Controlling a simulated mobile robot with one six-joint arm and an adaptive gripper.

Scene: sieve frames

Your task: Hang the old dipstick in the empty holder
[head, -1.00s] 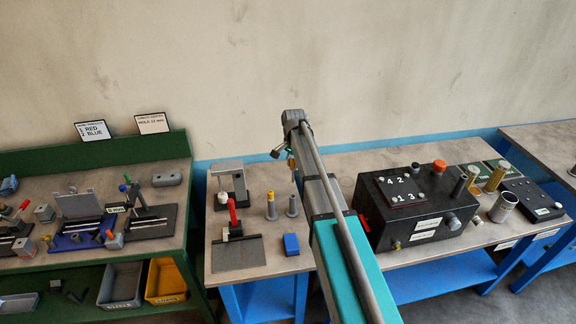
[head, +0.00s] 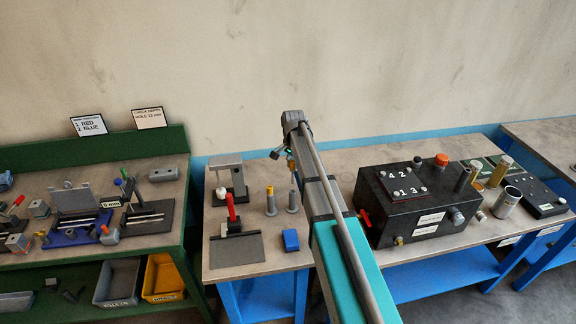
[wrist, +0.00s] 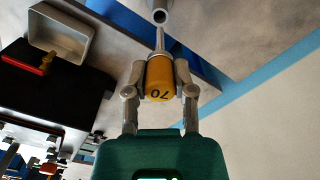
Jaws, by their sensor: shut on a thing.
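In the head view my gripper (head: 289,154) is small and partly hidden by my arm, above a grey holder post (head: 292,203). Left of that post stands another grey post with a yellow-topped dipstick (head: 270,191) in it.
A blue block (head: 291,240) lies in front of the posts. A fixture with a red lever (head: 231,210) stands to their left. A black box (head: 415,205) with numbered plate stands right of my arm. A green bench (head: 90,185) is at far left.

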